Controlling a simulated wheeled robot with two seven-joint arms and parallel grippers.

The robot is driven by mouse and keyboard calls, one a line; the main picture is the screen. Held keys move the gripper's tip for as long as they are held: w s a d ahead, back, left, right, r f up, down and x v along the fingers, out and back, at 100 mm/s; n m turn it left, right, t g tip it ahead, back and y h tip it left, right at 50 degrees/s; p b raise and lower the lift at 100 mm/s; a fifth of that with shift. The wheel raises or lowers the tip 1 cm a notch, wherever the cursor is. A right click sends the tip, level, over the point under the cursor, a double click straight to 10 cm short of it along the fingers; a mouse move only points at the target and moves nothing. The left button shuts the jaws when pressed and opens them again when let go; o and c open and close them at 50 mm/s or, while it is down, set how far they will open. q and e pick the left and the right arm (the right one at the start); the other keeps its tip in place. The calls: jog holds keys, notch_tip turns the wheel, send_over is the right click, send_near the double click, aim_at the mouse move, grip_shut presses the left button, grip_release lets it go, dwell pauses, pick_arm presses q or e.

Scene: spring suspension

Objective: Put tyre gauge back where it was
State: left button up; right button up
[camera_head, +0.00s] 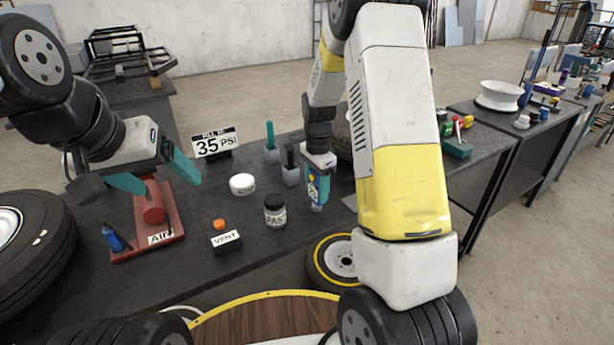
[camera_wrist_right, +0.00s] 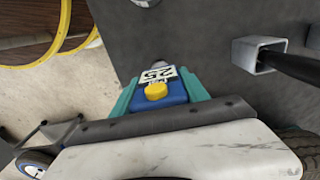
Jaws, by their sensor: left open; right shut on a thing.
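The tyre gauge (camera_head: 313,188) is blue with a yellow button. My right gripper (camera_head: 319,186) is shut on it and holds it pointing down over the dark bench, right of the black jar. In the right wrist view the gauge (camera_wrist_right: 172,90) sits between the teal fingers (camera_wrist_right: 168,96), its display reading 25. I cannot tell whether its lower end touches the bench. My left gripper (camera_head: 155,178) is open and empty above the red AIR stand (camera_head: 172,228). Two square grey holders (camera_head: 291,176) with upright handled tools stand just left of the gauge; one holder (camera_wrist_right: 258,54) shows in the wrist view.
A 35 PSI sign (camera_head: 213,143), a white tin (camera_head: 242,184), a black jar (camera_head: 275,211) and a VENT block (camera_head: 226,242) with an orange cap stand on the bench. A tyre (camera_head: 30,240) is at the left. My right arm hides part of the bench.

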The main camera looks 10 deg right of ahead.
jog(key=o, duration=1.4)
jog(key=shift+f, duration=0.15)
jog(key=shift+o, duration=0.2)
notch_tip(320, 180, up, 11)
jog(key=shift+r, duration=0.1)
jog(key=shift+s+r, duration=0.1)
jog(key=shift+r, duration=0.6)
jog(key=s+r+n+t, duration=0.2)
jog(key=s+r+n, duration=0.2)
jog(key=s, duration=0.4)
jog(key=s+a+r+n+t+y, duration=0.1)
jog(key=s+r+n, duration=0.3)
jog(key=s, duration=0.4)
jog(key=s+a+r+n+t+y, duration=0.1)
jog(key=s+r+n+t, duration=0.2)
jog(key=s+n, duration=0.3)
jog(key=shift+s+r+n, duration=0.3)
jog(key=shift+s+r, duration=0.1)
jog(key=shift+s, duration=0.65)
jog(key=shift+a, duration=0.1)
